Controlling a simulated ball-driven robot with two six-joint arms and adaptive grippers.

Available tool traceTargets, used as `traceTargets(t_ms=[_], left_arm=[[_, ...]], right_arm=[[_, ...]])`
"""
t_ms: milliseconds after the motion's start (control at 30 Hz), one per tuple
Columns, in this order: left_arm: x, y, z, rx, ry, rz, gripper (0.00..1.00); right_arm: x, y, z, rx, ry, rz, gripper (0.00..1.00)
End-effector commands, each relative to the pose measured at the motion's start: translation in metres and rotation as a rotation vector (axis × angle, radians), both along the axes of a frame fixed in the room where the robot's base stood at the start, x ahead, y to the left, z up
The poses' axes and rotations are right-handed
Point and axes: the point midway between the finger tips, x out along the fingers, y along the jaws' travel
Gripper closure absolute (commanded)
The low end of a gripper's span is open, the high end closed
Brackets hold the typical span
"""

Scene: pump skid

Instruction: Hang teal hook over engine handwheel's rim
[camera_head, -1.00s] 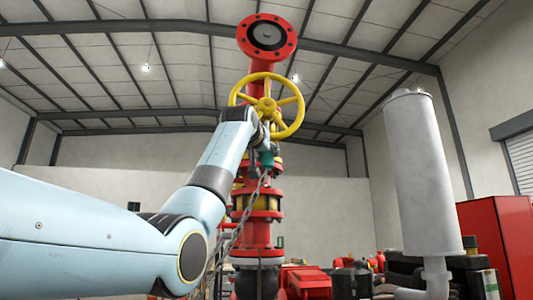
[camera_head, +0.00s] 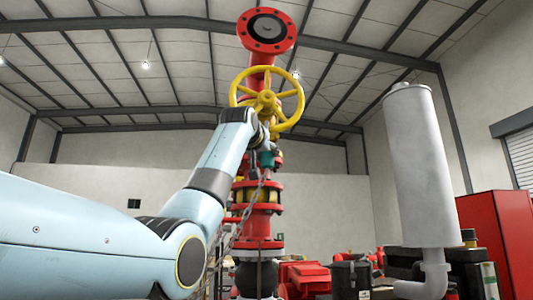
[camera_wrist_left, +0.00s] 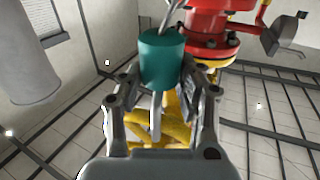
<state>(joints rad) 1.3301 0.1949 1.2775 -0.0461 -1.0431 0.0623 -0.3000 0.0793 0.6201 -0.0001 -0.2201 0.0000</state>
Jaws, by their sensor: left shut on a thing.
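The yellow handwheel (camera_head: 267,102) stands on the red valve column in the head view. It also shows in the left wrist view (camera_wrist_left: 170,128), behind my fingers and partly hidden by them. A grey metal shank runs from the teal body toward the wheel. I cannot tell whether the hook touches the rim. My right gripper is not seen.
A chain (camera_head: 240,222) hangs from the hook down past my left arm. The red flanged pipe (camera_head: 267,31) rises above the wheel. A grey silencer cylinder (camera_head: 420,170) stands at right, with a red cabinet (camera_head: 497,240) behind it. The space between wheel and silencer is open.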

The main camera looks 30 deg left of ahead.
Motion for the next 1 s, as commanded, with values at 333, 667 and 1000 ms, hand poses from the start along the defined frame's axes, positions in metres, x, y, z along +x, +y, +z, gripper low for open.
traceTargets(t_ms=[333, 667, 1000], left_arm=[[0.0, 0.0, 0.001, 0.0, -0.001, 0.0, 0.52], [0.0, 0.0, 0.0, 0.0, 0.001, 0.0, 0.38], [-0.034, -0.008, 0.0, 0.002, -0.003, 0.0, 0.38]], right_arm=[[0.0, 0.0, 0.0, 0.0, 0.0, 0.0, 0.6], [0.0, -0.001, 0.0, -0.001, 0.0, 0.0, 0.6], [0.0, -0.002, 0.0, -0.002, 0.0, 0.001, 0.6]])
